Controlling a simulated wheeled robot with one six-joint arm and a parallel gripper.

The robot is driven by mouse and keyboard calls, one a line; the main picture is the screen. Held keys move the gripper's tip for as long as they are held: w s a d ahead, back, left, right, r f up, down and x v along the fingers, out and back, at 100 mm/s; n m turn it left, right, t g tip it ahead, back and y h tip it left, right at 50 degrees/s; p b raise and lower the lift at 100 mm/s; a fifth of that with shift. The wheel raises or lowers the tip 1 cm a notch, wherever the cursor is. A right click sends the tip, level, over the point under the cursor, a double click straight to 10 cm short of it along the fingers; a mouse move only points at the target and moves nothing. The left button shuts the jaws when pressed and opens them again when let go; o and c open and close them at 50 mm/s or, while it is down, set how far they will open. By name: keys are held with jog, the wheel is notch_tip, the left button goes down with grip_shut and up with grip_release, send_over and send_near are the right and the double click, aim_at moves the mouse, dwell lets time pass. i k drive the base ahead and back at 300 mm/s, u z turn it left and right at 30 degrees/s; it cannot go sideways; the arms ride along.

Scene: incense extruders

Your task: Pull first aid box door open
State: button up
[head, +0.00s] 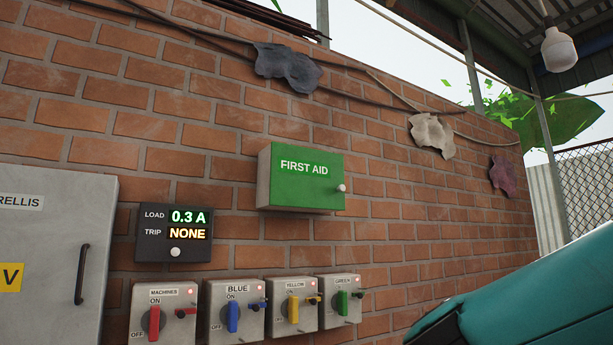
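The first aid box (264,182) is mounted on the brick wall near the middle of the head view. Its green door (300,186) carries the words FIRST AID and appears closed. A small pale round knob (341,188) sits at the door's right edge. Nothing touches the box or the knob. My gripper is not in view. A teal part at the lower right, probably my arm, shows in front of the wall, well below and to the right of the box.
Below the box are several grey switch boxes with coloured handles, such as the green one (339,302). A black load display (174,234) and a grey cabinet (50,240) stand to the left. Cloth rags (287,66) hang above.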

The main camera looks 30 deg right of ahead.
aim_at(304, 178)
jog(key=k, duration=0.55)
jog(key=z, duration=0.85)
jog(key=i, duration=1.4)
jog(key=u, duration=0.8)
